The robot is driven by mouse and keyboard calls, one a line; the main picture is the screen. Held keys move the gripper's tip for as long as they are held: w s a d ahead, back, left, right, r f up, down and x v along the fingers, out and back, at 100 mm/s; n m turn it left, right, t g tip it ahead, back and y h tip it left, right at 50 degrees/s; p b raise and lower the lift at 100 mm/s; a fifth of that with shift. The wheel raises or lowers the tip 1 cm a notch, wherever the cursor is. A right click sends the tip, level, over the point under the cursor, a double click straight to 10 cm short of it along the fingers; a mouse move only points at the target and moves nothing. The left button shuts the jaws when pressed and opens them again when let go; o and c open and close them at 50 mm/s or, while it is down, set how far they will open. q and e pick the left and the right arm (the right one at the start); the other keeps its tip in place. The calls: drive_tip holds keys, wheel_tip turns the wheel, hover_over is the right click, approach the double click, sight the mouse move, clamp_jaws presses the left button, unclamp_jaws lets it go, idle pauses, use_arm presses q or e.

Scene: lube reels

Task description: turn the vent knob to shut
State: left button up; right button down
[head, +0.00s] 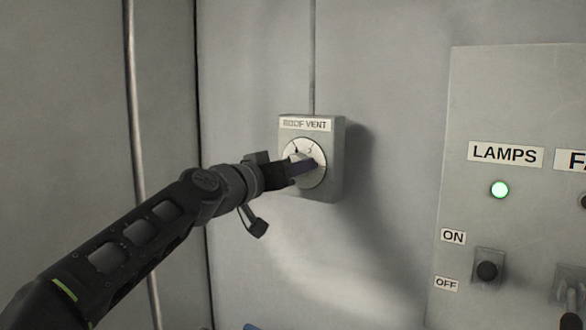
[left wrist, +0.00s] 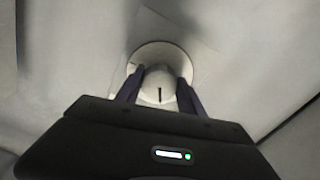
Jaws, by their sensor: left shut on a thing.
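The vent knob (left wrist: 158,84) is a pale round knob with a dark pointer line, set on a white dial (head: 319,156). The dial is on a grey wall box (head: 336,158) labelled ROOF VENT. My left gripper (head: 301,165) reaches the knob from the left. In the left wrist view its two dark fingers (left wrist: 160,87) are shut on the knob, one on each side. The pointer line runs toward the gripper body in that view. The gripper hides part of the dial, and its marks are too small to read. My right gripper is not in view.
A control panel (head: 505,110) is on the wall at the right. A vertical pipe (head: 136,120) runs at the left. The wall between box and panel is clear.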

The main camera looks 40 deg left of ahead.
use_arm(q)
drive_tip(key=shift+n, duration=0.3)
drive_tip(key=n, duration=1.1)
drive_tip(key=shift+r+p, duration=0.1)
drive_tip(key=shift+p, duration=0.2)
idle(0.4)
drive_tip(key=o, duration=1.4)
drive_tip(key=shift+c, duration=0.2)
drive_tip(key=shift+s, duration=0.1)
drive_tip(key=s, duration=0.7)
drive_tip(key=shift+s+d+b, duration=0.15)
drive_tip(key=shift+s+b, duration=0.15)
drive_tip(key=shift+b, duration=0.1)
